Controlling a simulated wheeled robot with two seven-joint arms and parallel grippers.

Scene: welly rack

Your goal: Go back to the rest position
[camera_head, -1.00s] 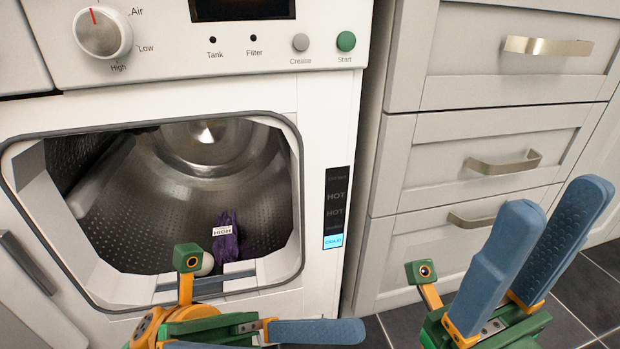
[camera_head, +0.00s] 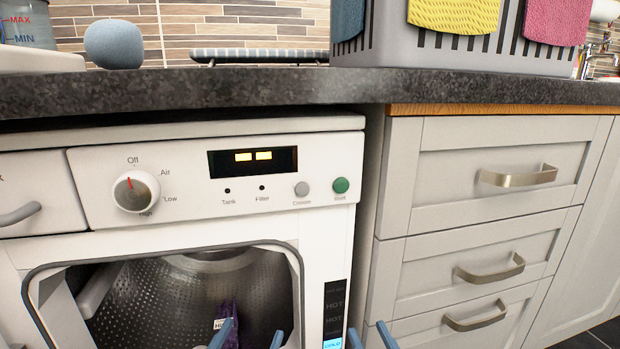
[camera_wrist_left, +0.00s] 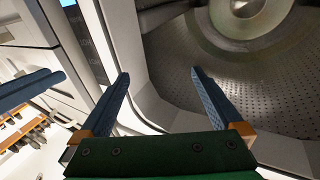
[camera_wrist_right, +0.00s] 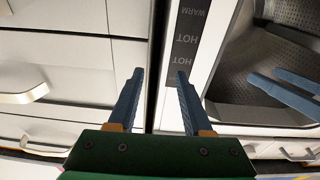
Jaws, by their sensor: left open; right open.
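My left gripper (camera_head: 250,336) shows only its blue fingertips at the bottom of the head view, in front of the dryer's open drum. Its fingers are apart and empty in the left wrist view (camera_wrist_left: 160,100), facing the drum opening. My right gripper (camera_head: 368,338) shows its fingertips at the bottom of the head view, by the gap between dryer and drawers. It is open and empty in the right wrist view (camera_wrist_right: 157,85). A purple item with a white label (camera_head: 229,318) lies inside the drum (camera_head: 180,295), partly hidden by my left fingertips.
The white dryer (camera_head: 330,215) stands beside grey drawers (camera_head: 490,145) with metal handles. Above is a dark worktop (camera_head: 300,88) with a grey speaker-like object (camera_head: 114,44), a grey basket (camera_head: 385,55) hung with yellow and pink cloths, and a dark flat rack (camera_head: 258,55).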

